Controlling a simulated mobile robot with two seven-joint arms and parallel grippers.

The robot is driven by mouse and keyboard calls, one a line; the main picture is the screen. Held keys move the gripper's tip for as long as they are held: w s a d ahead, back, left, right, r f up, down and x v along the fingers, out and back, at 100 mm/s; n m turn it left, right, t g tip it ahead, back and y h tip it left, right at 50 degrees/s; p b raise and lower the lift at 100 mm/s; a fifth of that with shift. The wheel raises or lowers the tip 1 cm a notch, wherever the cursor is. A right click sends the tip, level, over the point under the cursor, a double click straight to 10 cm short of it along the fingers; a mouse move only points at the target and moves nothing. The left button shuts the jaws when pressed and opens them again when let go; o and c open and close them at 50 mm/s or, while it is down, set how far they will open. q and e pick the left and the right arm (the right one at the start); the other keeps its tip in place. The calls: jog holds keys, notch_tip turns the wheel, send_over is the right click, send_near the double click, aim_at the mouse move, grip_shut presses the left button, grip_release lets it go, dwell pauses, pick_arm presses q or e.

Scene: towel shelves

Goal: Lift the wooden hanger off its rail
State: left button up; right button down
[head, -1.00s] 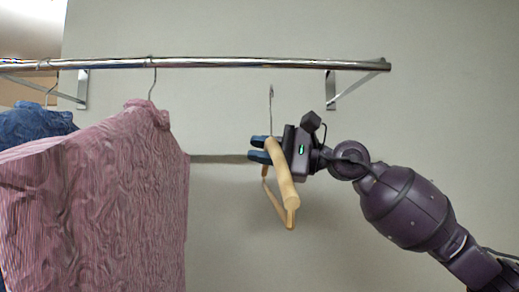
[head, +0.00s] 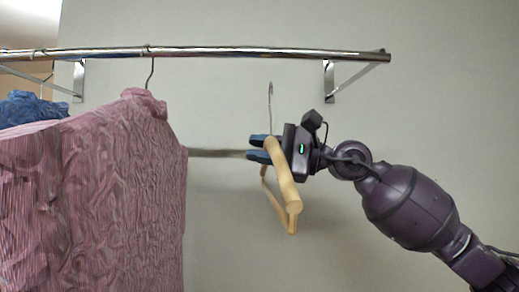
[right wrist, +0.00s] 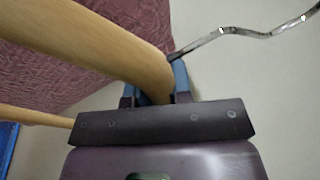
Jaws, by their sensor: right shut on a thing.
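The wooden hanger (head: 284,188) is held by my right gripper (head: 260,149) near the base of its metal hook. The hook's top shows below the metal rail (head: 230,54) in the head view, apart from it. In the right wrist view the pale wooden bar (right wrist: 105,42) of the hanger passes between the blue fingertips (right wrist: 165,85), and the wire hook (right wrist: 245,32) reaches to the upper right. My left gripper is not in view.
A pink garment (head: 100,195) hangs from the rail to the left of the hanger, with a blue garment (head: 30,109) behind it. A wall bracket (head: 350,80) supports the rail's right end. The wall area around the hanger is clear.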

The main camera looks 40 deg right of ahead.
jog(key=s+a, duration=0.7)
jog(key=s, duration=0.4)
dwell(2.3)
jog(key=shift+s, duration=0.1)
dwell(0.4)
